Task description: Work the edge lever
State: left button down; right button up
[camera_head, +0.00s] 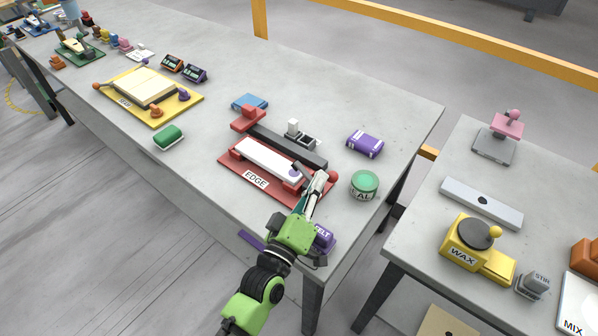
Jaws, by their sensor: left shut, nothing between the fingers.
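The red fixture labelled EDGE (256,180) sits on the grey slab near its front right. A white bar (268,160) lies along it, with a dark bar behind. A red knob (333,176) shows at its right end, probably on the lever; the rest of the lever is hard to make out. My left gripper (318,184) is shut and empty at the right end of the fixture, close beside the red knob. I cannot tell whether it touches the knob. The green arm hides the slab's front edge there. My right gripper is not in view.
A green CAL tin (364,184) stands just right of the gripper, and a purple FELT block (324,238) is beside my wrist. A purple box (365,144) lies behind. A gap separates this slab from the right table (425,220), which holds the yellow WAX unit (470,242).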

pick_arm(q)
jog(key=shift+s+d+f+m, duration=0.35)
jog(key=shift+d+m, duration=0.15)
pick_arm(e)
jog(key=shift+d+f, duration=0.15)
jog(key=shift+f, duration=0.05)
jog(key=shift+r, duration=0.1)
